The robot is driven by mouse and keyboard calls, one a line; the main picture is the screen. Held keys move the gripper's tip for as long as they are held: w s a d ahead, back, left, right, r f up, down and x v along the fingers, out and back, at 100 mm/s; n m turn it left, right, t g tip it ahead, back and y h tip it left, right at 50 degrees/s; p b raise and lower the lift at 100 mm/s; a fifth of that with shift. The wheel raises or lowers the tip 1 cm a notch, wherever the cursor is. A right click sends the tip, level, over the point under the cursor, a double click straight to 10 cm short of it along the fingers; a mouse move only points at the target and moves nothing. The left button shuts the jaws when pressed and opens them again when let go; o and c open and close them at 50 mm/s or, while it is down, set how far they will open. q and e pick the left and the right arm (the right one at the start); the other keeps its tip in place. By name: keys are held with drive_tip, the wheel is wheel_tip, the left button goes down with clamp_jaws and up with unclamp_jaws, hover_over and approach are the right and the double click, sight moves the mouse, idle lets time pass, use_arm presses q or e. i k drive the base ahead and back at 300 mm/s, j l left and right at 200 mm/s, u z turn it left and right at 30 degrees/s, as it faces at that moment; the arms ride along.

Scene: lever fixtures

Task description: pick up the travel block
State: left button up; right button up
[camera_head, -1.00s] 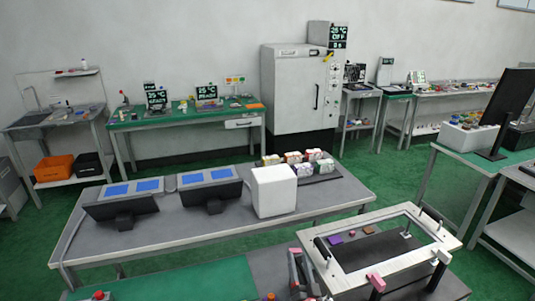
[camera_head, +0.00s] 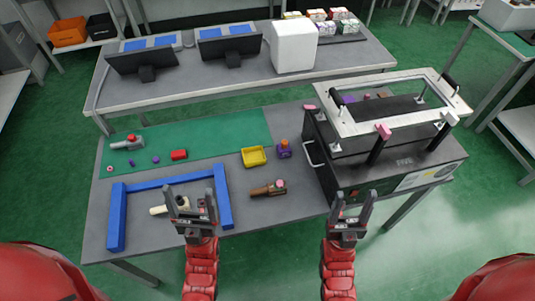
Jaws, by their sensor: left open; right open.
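I cannot tell for sure which thing is the travel block. Small candidates on the workbench (camera_head: 108,225) are a red block (camera_head: 179,155) on the green mat and a purple block with an orange top (camera_head: 284,150) right of a yellow tray (camera_head: 254,157). My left gripper (camera_head: 192,204) is open and empty, at the near side of the blue frame (camera_head: 117,215), and partly covers a cream cylindrical part (camera_head: 158,210). My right gripper (camera_head: 353,204) is open and empty, in front of the large machine (camera_head: 385,178). Both point away from me.
A brown lever-like part with a pink end (camera_head: 268,190) lies between the grippers. A grey fixture with a red piece (camera_head: 127,143) and small purple pieces stand on the green mat (camera_head: 225,133). The machine with its raised white frame blocks the right side. A table with monitors (camera_head: 230,43) stands behind.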

sight(270, 189)
drive_tip(key=i+l+u, duration=0.1)
drive_tip(key=l+u, duration=0.2)
drive_tip(key=l, duration=0.6)
drive_tip(key=l+u, duration=0.25)
drive_tip(key=l, duration=0.6)
